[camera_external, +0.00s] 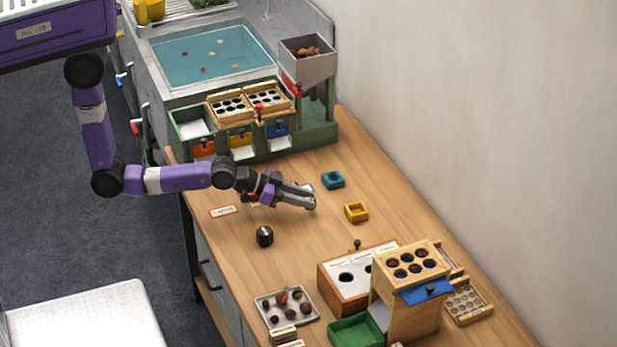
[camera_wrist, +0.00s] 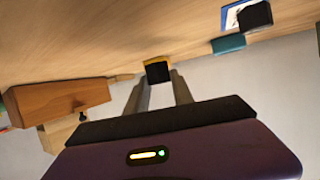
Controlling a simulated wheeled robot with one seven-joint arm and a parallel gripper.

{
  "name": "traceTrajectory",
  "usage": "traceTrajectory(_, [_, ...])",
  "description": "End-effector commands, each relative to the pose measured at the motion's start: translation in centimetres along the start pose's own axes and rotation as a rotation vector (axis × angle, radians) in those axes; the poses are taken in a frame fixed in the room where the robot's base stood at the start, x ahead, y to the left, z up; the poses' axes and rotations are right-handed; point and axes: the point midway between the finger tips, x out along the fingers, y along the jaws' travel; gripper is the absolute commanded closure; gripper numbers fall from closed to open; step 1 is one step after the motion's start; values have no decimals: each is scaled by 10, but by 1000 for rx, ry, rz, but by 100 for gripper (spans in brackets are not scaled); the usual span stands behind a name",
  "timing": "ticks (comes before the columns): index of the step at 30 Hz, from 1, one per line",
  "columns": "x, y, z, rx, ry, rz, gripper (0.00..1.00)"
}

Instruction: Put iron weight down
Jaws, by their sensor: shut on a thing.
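My gripper (camera_external: 311,203) is low over the wooden table, its fingers pointing right. In the wrist view, the fingertips (camera_wrist: 158,85) are shut on a small black block, which looks like the iron weight (camera_wrist: 157,73). The weight is hard to make out between the fingers in the outside view. I cannot tell whether it touches the table. A yellow tray (camera_external: 356,212) lies just beyond the fingertips, and a teal tray (camera_external: 333,180) lies further back. Another black weight (camera_external: 265,236) stands on the table, apart from my gripper.
A white label card (camera_external: 223,211) lies left of my gripper. A wooden box with holes (camera_external: 345,293), a wooden stand (camera_external: 411,310) and a tray of chestnuts (camera_external: 287,307) occupy the front. A green sorting rack (camera_external: 240,145) stands behind. The table middle has bare room.

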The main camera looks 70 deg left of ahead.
Motion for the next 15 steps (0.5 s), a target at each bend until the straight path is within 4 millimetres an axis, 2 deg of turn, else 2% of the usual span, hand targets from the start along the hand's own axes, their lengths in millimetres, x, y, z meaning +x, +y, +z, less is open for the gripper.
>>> traceTrajectory(3, [7,0,17,0,-1,1,100])
traceTrajectory(6, [10,0,23,0,0,1,100])
traceTrajectory(15, [11,0,25,0,1,0,100])
